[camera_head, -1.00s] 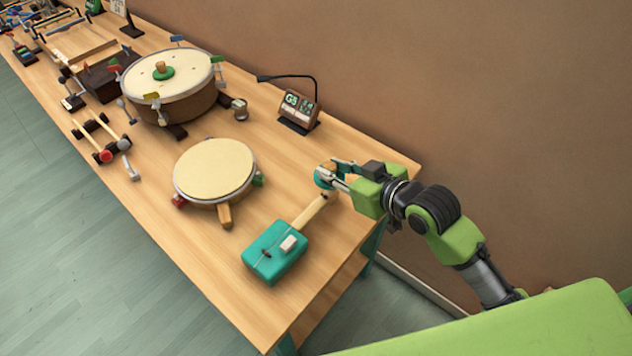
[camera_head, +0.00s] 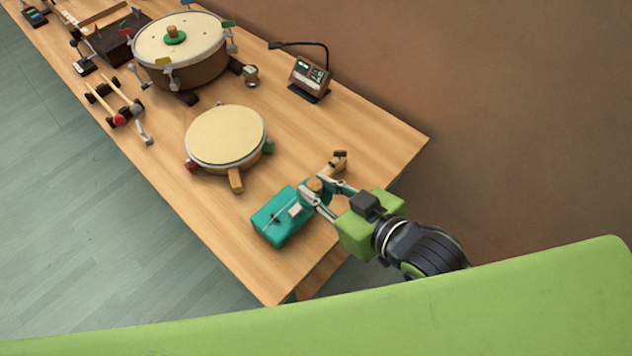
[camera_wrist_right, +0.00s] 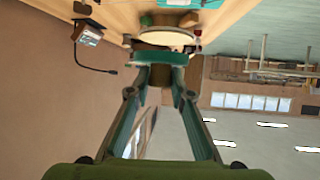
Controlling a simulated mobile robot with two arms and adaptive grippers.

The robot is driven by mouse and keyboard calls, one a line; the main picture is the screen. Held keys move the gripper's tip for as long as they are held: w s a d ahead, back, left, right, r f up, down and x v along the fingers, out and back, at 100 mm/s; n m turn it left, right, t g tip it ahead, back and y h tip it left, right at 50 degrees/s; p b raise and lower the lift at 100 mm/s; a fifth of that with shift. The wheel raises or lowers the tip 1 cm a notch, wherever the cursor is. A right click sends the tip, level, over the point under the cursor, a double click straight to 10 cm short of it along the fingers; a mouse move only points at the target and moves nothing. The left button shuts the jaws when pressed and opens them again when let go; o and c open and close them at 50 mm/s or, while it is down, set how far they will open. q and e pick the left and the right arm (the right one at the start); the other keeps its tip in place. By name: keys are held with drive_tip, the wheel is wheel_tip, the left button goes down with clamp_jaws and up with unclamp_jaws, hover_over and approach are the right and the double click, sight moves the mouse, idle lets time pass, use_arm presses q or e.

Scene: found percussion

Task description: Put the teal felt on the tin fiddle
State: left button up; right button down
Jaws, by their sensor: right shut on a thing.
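The tin fiddle (camera_head: 270,222) lies near the table's front right corner. It has a teal box body, a pale bridge and a wooden neck that shows beyond my gripper. My right gripper (camera_head: 318,190) is shut on the teal felt (camera_head: 326,194), a round teal disc with a wooden knob. In the head view the felt is over the join of fiddle body and neck and hides part of it. I cannot tell whether it touches the fiddle. In the right wrist view the felt (camera_wrist_right: 160,58) is between the fingertips. My left gripper is not in view.
A small pale-topped drum (camera_head: 226,137) stands left of the fiddle. A large drum (camera_head: 180,40) with a green disc on top is farther back. A small display (camera_head: 311,74) with a bent lamp stands by the wall. Two beaters (camera_head: 115,103) lie near the left edge.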

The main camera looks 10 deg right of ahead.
use_arm(q)
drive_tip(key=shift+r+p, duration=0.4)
drive_tip(key=shift+p, duration=0.55)
use_arm(e)
drive_tip(key=shift+w+d+f, duration=0.3)
drive_tip(key=shift+w+f, duration=1.35)
drive_tip(key=shift+f, duration=0.2)
drive_tip(key=shift+w+d+f, duration=0.25)
drive_tip(key=shift+w+f, duration=1.35)
drive_tip(key=shift+f, duration=0.3)
drive_tip(key=shift+w+d+f, duration=0.3)
drive_tip(key=shift+w+f, duration=1.35)
drive_tip(key=shift+f, duration=0.2)
drive_tip(key=c, duration=1.8)
unclamp_jaws()
drive_tip(key=shift+f, duration=0.1)
use_arm(q)
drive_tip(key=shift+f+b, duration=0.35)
drive_tip(key=shift+b, duration=0.05)
use_arm(e)
drive_tip(key=v, duration=1.2)
